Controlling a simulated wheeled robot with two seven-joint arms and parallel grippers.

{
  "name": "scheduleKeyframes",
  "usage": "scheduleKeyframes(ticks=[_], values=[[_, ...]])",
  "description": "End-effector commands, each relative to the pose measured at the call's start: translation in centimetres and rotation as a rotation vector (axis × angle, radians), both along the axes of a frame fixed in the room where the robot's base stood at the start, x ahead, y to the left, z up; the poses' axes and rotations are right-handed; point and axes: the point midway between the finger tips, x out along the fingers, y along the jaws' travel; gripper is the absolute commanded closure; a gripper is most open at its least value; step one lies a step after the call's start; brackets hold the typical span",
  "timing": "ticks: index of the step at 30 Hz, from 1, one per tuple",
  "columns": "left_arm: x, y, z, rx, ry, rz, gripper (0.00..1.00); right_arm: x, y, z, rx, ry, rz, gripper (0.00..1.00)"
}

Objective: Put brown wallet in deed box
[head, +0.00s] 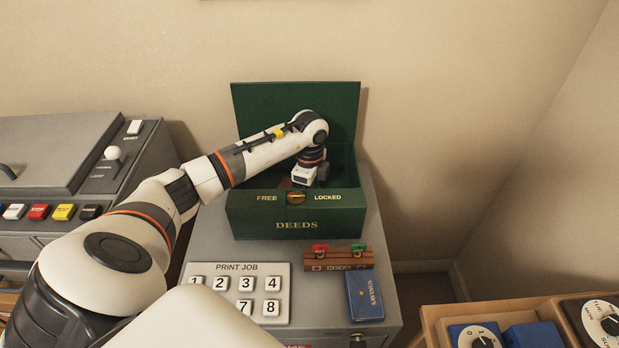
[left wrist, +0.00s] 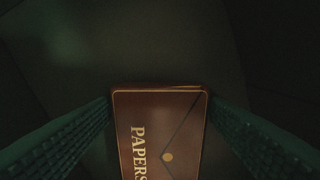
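The green deed box (head: 250,220), marked DEEDS, stands on a grey cabinet with its lid raised against the wall. My left arm reaches over its front wall, and my left gripper is down inside, its fingers hidden in the head view. In the left wrist view the brown wallet (left wrist: 180,125), lettered PAPERS, lies between the two fingers of my left gripper (left wrist: 160,102). The fingertips meet its two side edges. The dark box interior surrounds it; I cannot tell whether the wallet touches the floor. My right gripper is out of view.
In front of the box are a brown key rack (head: 338,260) with red and green tags, a blue STAMPS wallet (head: 365,296) and a PRINT JOB keypad (head: 240,300). A grey machine (head: 60,150) stands left. A wooden tray (head: 440,318) with dials is at lower right.

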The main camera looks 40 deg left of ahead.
Motion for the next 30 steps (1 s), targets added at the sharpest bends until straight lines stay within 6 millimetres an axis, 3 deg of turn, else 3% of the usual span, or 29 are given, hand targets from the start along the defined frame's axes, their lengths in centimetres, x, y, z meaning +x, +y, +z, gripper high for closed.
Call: scheduleKeyframes(ticks=[2,14,30], values=[[0.0,0.0,0.0,0.000,0.000,0.000,0.17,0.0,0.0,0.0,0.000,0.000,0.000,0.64],[0.0,0.0,1.0,0.000,-0.001,0.000,0.17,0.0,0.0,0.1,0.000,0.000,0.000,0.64],[0.1,0.0,11.1,0.001,-0.002,0.000,0.17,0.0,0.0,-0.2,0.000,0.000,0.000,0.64]])
